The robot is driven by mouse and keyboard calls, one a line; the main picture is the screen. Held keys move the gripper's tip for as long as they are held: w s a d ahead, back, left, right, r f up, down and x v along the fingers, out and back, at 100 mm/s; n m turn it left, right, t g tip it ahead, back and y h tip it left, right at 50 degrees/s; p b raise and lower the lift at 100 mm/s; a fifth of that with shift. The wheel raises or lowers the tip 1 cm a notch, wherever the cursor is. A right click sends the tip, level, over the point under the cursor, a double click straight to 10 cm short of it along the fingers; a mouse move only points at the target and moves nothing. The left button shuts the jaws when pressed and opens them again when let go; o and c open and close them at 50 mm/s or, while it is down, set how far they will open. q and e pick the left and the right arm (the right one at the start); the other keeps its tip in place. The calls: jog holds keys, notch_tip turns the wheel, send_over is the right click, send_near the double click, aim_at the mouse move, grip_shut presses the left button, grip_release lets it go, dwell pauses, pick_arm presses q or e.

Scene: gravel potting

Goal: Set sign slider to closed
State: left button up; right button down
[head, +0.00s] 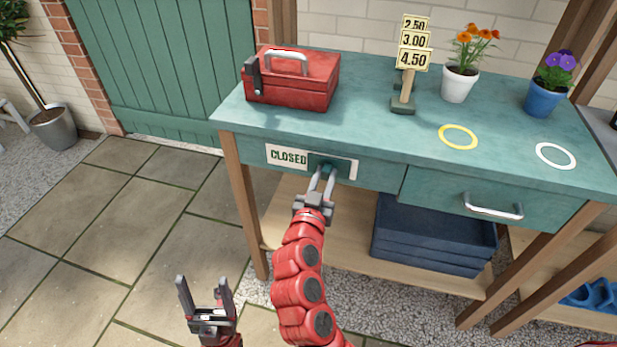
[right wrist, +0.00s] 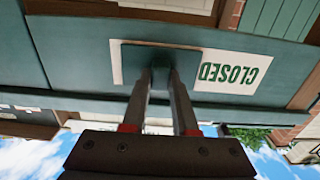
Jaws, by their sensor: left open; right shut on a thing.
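The white sign plate (head: 350,172) is on the front of the teal bench, left of the drawer. Its word CLOSED (head: 288,157) shows in full at the left end. The green slider (head: 322,161) covers the part just right of the word, with a narrow white strip bare at its right. My right gripper (head: 325,176) is shut on the slider's knob. In the right wrist view, upside down, the slider (right wrist: 190,62) sits beside the word, and both fingers close on its knob (right wrist: 161,62). My left gripper (head: 201,287) is open and empty, low over the paving.
On the bench top (head: 370,130) are a red toolbox (head: 300,82), a price sign stand (head: 404,100), two potted flowers, a yellow ring (head: 458,137) and a white ring (head: 556,155). A drawer handle (head: 493,211) juts out at the right. Blue trays (head: 430,240) lie on the lower shelf.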

jog(key=shift+s+d, duration=0.15)
jog(key=shift+d, duration=0.5)
jog(key=c, duration=0.7)
grip_release()
jog(key=shift+d, duration=0.15)
jog(key=shift+s, duration=0.1)
jog(key=b+v, duration=0.1)
jog(key=v, duration=1.6)
jog(key=shift+s, duration=0.15)
